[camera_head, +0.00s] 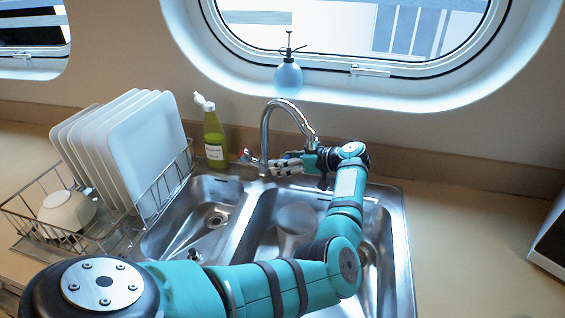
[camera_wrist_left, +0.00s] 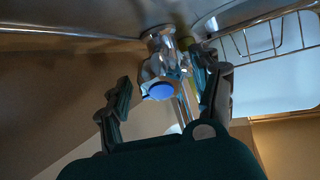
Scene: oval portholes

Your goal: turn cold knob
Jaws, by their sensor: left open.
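The cold knob, a chrome fitting with a blue cap (camera_wrist_left: 160,90), shows in the left wrist view between the two fingers of my left gripper (camera_wrist_left: 164,82). The fingers are open on either side of it; I cannot tell whether either one touches it. In the head view my left gripper (camera_head: 284,166) is at the right of the chrome faucet (camera_head: 266,128), near its base, and hides the cold knob. A red-marked knob (camera_head: 245,156) is on the faucet's left side. My right gripper is not in view.
The double steel sink (camera_head: 398,235) lies below my left arm, with a grey cup-like item (camera_head: 295,218) in its right basin. A green bottle (camera_head: 214,138) stands left of the faucet. A dish rack (camera_head: 165,190) with plates is further left. The right counter (camera_head: 470,240) is mostly clear.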

